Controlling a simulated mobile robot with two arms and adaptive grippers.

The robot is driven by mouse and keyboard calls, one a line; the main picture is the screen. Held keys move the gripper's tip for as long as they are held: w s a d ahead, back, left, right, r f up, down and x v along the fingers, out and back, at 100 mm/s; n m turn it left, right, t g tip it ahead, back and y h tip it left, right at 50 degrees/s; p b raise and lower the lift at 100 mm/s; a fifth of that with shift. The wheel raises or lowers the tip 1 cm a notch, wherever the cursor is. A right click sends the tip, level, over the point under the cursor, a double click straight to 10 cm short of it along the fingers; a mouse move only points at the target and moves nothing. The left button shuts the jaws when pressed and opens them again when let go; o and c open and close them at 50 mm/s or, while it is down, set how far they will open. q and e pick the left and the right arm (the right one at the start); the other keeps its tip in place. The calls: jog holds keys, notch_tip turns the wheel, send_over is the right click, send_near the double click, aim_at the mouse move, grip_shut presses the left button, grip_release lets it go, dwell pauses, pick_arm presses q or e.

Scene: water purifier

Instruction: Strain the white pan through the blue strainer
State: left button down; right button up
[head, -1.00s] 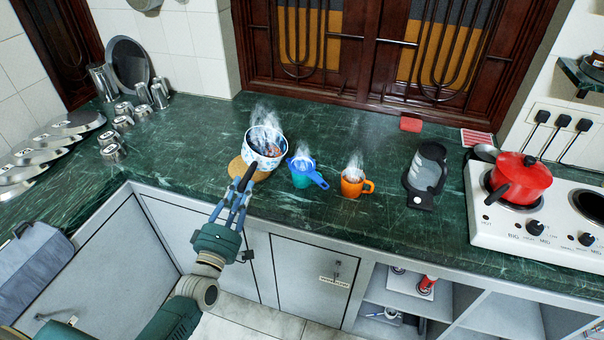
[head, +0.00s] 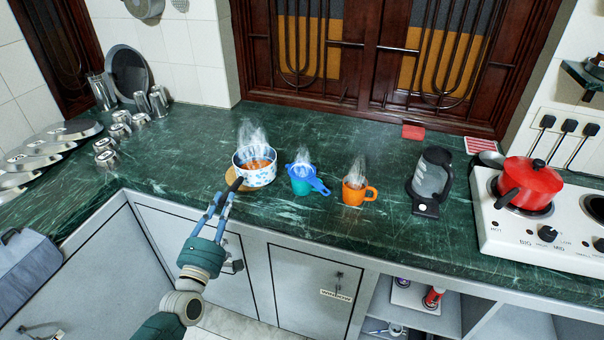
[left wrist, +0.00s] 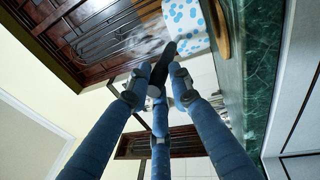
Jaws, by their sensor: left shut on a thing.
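The white pan (head: 257,178) with blue spots holds steaming orange-brown liquid and sits level over a round wooden coaster (head: 231,181); I cannot tell if it touches the coaster. My left gripper (head: 230,192) is shut on its dark handle. In the left wrist view, the fingers (left wrist: 160,88) close around the black handle, and part of the pan (left wrist: 186,22) shows at the top. The blue strainer (head: 309,184) rests on a teal cup (head: 300,188), right of the pan, with steam above it. My right gripper is not in view.
A steaming orange mug (head: 354,194) stands right of the strainer. Further right are a grey-black jug (head: 428,180) and a red pot (head: 531,184) on the white stove (head: 510,232). Steel cups (head: 105,150) and plates stand at left. The green counter (head: 330,140) behind the cups is clear.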

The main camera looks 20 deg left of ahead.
pick_arm(q)
jog(key=shift+r, duration=0.15)
notch_tip(320, 180, up, 5)
jog(key=p, duration=0.4)
jog(key=shift+p, duration=0.3)
